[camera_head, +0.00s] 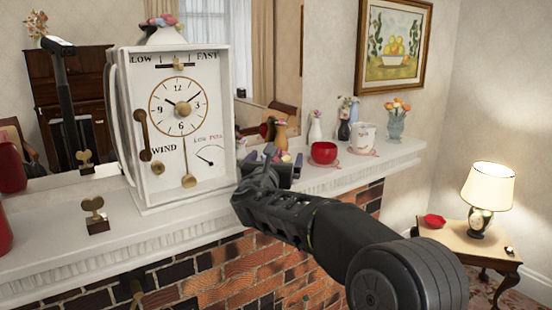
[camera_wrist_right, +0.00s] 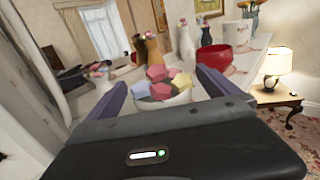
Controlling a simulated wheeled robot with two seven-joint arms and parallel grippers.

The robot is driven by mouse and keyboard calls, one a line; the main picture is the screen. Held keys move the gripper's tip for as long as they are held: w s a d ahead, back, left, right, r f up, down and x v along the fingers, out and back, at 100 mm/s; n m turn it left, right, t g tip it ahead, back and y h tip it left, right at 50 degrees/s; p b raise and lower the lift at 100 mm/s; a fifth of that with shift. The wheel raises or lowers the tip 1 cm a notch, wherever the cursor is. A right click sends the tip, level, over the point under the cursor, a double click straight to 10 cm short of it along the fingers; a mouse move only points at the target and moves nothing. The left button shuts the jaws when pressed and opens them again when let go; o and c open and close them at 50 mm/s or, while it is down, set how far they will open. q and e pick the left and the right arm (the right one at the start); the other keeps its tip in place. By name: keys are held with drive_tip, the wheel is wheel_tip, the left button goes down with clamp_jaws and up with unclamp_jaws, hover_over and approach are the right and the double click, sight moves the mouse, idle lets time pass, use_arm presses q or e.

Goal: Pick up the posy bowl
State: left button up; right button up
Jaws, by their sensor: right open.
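The posy bowl (camera_wrist_right: 164,94) is a small white bowl filled with pink, red, yellow and blue-grey flowers. In the wrist view it sits on the mantel shelf between the two fingers of my right gripper (camera_wrist_right: 163,86). The fingers are open, one on each side of it; I cannot tell whether either touches it. In the head view my right gripper (camera_head: 273,164) is over the shelf, right of the clock, and hides most of the bowl; only some of its flowers (camera_head: 286,156) show. My left gripper is not in view.
A tall white clock (camera_head: 181,135) stands left of the gripper. A red bowl (camera_head: 324,153), a white pot (camera_head: 362,138) and several vases stand to the right on the mantel shelf (camera_head: 318,180). A mirror is behind. A lamp (camera_head: 488,195) stands on a side table at right.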

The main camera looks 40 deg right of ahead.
drive_tip(key=shift+c, duration=0.6)
drive_tip(key=c, duration=1.5)
